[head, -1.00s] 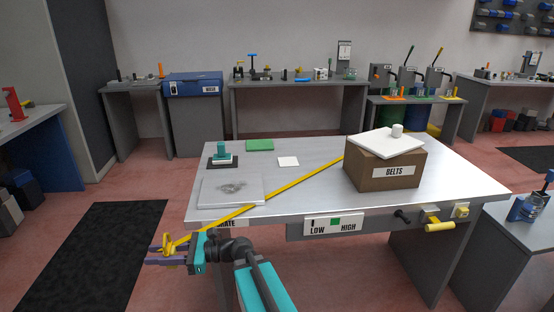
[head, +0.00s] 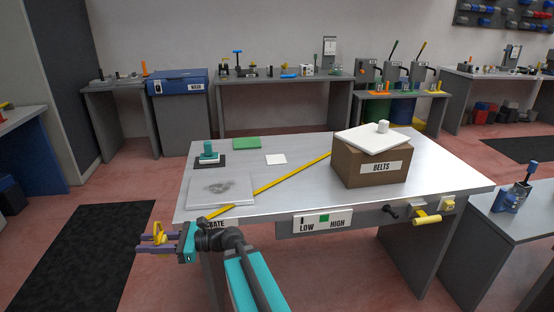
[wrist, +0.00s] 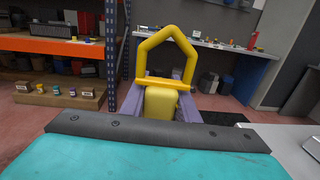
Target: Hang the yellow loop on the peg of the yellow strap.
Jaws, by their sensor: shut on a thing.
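The yellow loop (head: 161,231) is a roughly five-sided ring on a yellow block. My gripper (head: 152,240) has its purple fingers shut on this loop piece, out past the near left corner of the table. In the wrist view the loop (wrist: 141,55) stands upright above my gripper (wrist: 165,98), with the block between the fingers. The yellow strap (head: 285,180) runs taut from the cardboard box across the table to the near left edge; its near end is hidden by my arm. I cannot tell which peg belongs to the strap.
The grey table (head: 300,195) carries a box marked BELTS (head: 370,165), a pale plate (head: 222,190), a teal-handled tool (head: 208,153) and a green pad (head: 246,143). A yellow handle (head: 427,220) sticks out from its front. The floor by the dark mat (head: 80,255) is clear.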

